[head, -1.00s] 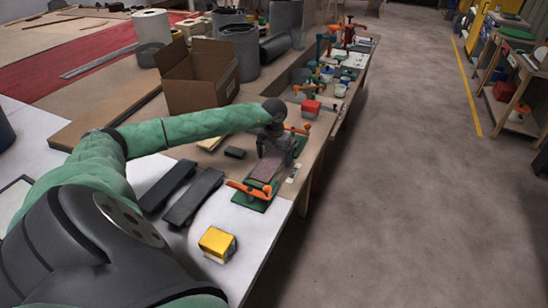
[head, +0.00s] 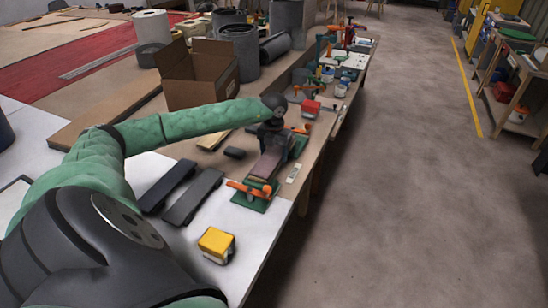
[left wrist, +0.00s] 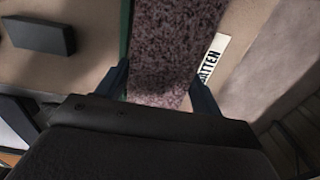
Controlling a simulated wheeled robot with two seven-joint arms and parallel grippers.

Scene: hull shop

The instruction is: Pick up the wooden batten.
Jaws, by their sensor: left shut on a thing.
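The batten (head: 266,166) is a purple-brown strip on the bench, between two orange-handled clamps with green bases. In the left wrist view the batten (left wrist: 163,50) is speckled and runs lengthwise between the fingertips. A white label reading "ATTEN" (left wrist: 212,62) lies beside it. My left gripper (head: 270,146) reaches down over the batten's far part and is shut on it; its fingers (left wrist: 160,85) flank the batten's two sides. Any gap under the batten is hard to tell. My right gripper is not in view.
The near orange clamp (head: 248,189) and far orange clamp (head: 298,129) stand close to the batten. Dark slabs (head: 193,196), a small black block (head: 235,153) and a yellow block (head: 216,242) lie to the left and nearer. A cardboard box (head: 200,78) stands behind.

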